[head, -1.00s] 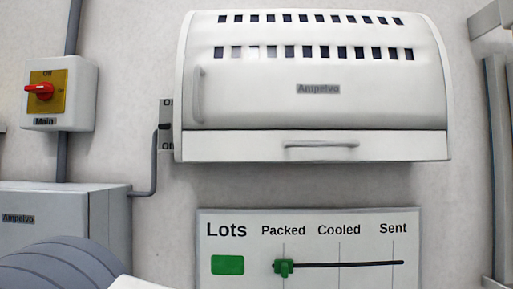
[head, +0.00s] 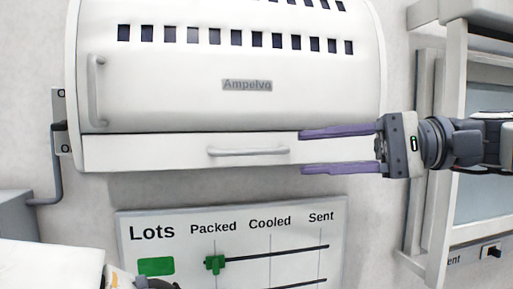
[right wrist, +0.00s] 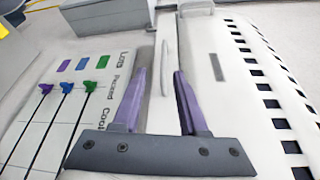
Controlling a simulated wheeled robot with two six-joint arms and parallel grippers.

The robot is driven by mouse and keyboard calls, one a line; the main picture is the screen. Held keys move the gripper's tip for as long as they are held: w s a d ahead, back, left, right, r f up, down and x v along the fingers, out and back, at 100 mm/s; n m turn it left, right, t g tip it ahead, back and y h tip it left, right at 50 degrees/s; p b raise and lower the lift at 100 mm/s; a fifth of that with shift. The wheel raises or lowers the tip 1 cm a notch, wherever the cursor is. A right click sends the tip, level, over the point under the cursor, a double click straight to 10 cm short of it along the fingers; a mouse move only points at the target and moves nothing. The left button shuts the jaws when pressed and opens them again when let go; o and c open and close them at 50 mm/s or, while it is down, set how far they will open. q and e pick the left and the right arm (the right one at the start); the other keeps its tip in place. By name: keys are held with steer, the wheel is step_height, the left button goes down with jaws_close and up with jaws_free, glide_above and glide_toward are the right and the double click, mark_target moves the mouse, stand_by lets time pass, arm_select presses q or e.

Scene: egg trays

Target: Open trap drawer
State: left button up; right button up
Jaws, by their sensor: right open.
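The trap drawer (head: 180,151) is a long white front along the bottom of the white Ampelvo unit. It looks flush with the unit. Its light grey bar handle (head: 248,152) lies level across the middle. My right gripper (head: 302,151) comes in from the right, open and empty, its purple fingers above and below the handle's height. The fingertips are just right of the handle's right end in the head view. In the right wrist view the handle (right wrist: 165,65) runs ahead, in line with the gap between the fingers (right wrist: 160,74).
The unit's vented cover (head: 230,85) with a side handle (head: 97,90) is above the drawer. A Lots board (head: 180,215) with coloured sliders hangs below. A framed cabinet (head: 440,200) stands right.

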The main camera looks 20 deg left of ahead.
mark_target(249, 150)
steer(key=p+x, duration=0.1)
steer(key=x, duration=0.2)
steer(key=p+x, duration=0.1)
steer(key=x, duration=0.2)
steer(key=r+p+x, duration=0.1)
steer(key=x, duration=0.1)
steer(key=shift+s+a, duration=0.25)
steer(key=shift+a, duration=0.15)
steer(key=shift+s+a+f, duration=0.1)
steer(key=shift+a+f, duration=0.1)
steer(key=shift+a, duration=0.45)
jaws_close()
stand_by(0.4)
